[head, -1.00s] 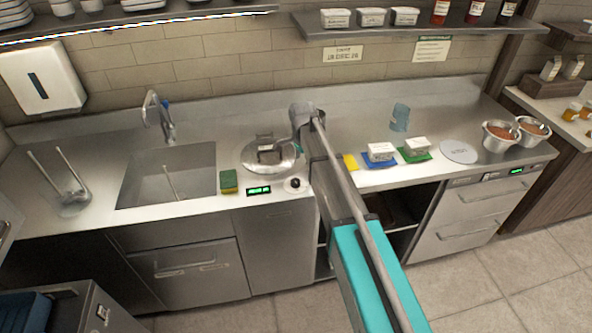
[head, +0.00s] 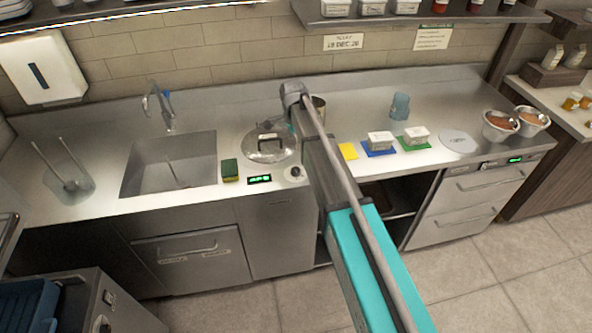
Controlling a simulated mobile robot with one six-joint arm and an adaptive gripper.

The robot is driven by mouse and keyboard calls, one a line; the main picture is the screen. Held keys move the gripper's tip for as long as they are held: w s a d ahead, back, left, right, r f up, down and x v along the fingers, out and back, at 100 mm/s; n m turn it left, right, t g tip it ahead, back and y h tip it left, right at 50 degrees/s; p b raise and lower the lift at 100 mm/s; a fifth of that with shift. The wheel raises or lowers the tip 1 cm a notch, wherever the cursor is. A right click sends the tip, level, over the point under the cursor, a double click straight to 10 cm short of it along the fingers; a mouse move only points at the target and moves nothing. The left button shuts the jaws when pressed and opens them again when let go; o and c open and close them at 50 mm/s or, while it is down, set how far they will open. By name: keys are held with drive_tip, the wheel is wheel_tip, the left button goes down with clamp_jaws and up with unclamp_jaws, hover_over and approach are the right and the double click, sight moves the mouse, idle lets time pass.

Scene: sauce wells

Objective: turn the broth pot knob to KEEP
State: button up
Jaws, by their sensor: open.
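The broth pot appears to be the lidded steel pot (head: 268,150), set into the counter in the head view. The small round knob (head: 297,174) is on the counter at its front right, beside a green-lit display (head: 259,180). The knob is too small to read its setting. My arm crosses the picture just right of the knob, and its far end is behind the pot's right side. My gripper's fingers are not visible; the arm seems to hide them.
Right of my arm are a yellow sheet (head: 348,151), white tubs on a blue mat (head: 379,152) and a green mat (head: 415,146), and bowls (head: 499,127).

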sight(296, 169)
drive_tip(key=shift+s+d+f+b, duration=0.1)
drive_tip(key=shift+s+f+b, duration=0.1)
drive_tip(key=shift+f+b, duration=3.1)
drive_tip(key=shift+s+d+f+b, duration=0.1)
drive_tip(key=shift+s+f+b, duration=0.05)
drive_tip(key=shift+f+b, duration=3.1)
drive_tip(key=shift+f, duration=0.1)
drive_tip(key=shift+c, duration=0.3)
drive_tip(key=c, duration=1.1)
